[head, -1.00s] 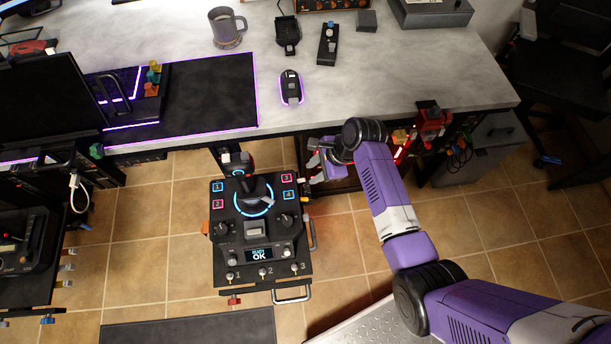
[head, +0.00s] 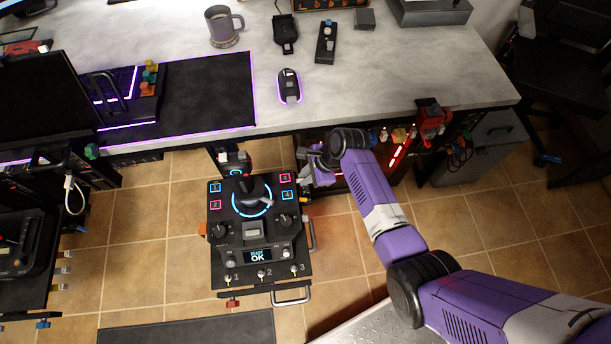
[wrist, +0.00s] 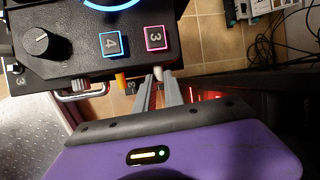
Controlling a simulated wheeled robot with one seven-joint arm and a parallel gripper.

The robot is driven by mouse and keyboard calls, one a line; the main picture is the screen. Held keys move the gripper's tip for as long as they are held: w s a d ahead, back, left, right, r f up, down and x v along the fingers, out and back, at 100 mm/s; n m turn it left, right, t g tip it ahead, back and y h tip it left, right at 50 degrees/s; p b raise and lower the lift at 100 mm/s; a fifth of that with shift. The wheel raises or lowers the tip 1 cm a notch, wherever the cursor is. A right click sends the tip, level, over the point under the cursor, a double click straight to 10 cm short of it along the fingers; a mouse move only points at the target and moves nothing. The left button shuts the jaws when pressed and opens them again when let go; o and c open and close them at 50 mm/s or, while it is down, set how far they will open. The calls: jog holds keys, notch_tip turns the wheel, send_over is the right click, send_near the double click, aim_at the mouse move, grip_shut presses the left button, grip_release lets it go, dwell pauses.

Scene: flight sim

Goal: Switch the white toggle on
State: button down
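The black control panel (head: 262,215) stands below the desk edge, with a joystick, knobs, lit numbered squares and a screen reading OK. In the wrist view the panel (wrist: 75,62) fills the upper left. A small white toggle tip (wrist: 158,73) sticks out from the panel's side, below the lit square 3. My gripper (wrist: 160,84) points at that side. Its two grey fingers are a little apart, with the white tip between their ends. I cannot tell if they touch it. In the head view my gripper (head: 308,168) is beside the panel's right edge, partly hidden by my arm.
An orange toggle (wrist: 120,80) sits close beside the white one on the same side. A metal handle (wrist: 85,89) is further left. The desk (head: 390,80) overhangs behind the panel. Red-lit equipment (head: 398,155) stands right of my gripper.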

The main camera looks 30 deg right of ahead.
jog(key=shift+r, duration=0.15)
jog(key=shift+a+r+h+p, duration=0.15)
jog(key=shift+r+h+p, duration=0.2)
jog(key=shift+p, duration=0.75)
jog(key=shift+a+f+g+h+p, duration=0.1)
jog(key=shift+f+g+h+p, duration=0.05)
jog(key=shift+g+h+p, duration=0.3)
jog(key=shift+f, duration=0.1)
jog(key=c, duration=1.4)
grip_release()
jog(key=shift+c, duration=0.2)
